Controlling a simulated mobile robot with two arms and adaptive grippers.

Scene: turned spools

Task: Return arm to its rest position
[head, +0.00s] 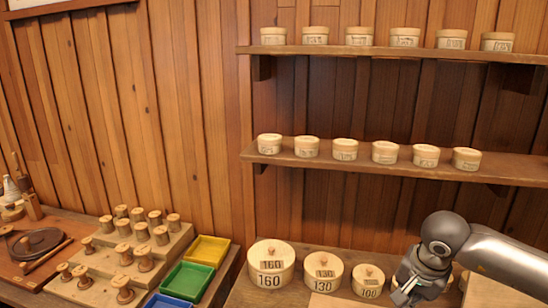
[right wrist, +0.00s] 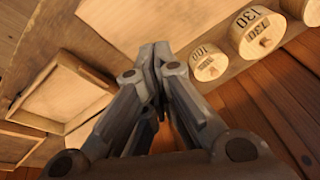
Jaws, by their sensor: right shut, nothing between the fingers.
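My right arm reaches in from the right in the head view, with the right gripper (head: 408,290) low at the right, over the bench in front of the lidded boxes. In the right wrist view the right gripper (right wrist: 153,52) has its fingers together with nothing between them. It points over a pale board (right wrist: 150,18) and touches no spool. Turned wooden spools (head: 145,258) stand on a stepped wooden stand (head: 190,231) at the lower left, far from this gripper. My left gripper is not in view.
Round boxes marked 160 (head: 271,270), 130 (head: 322,278) and 100 (head: 369,287) stand close to the right gripper. Yellow (head: 208,249), green (head: 188,279) and blue (head: 168,301) trays sit beside the stand. Two wall shelves (head: 400,165) hold small round boxes. Shallow wooden frames (right wrist: 62,88) lie left in the wrist view.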

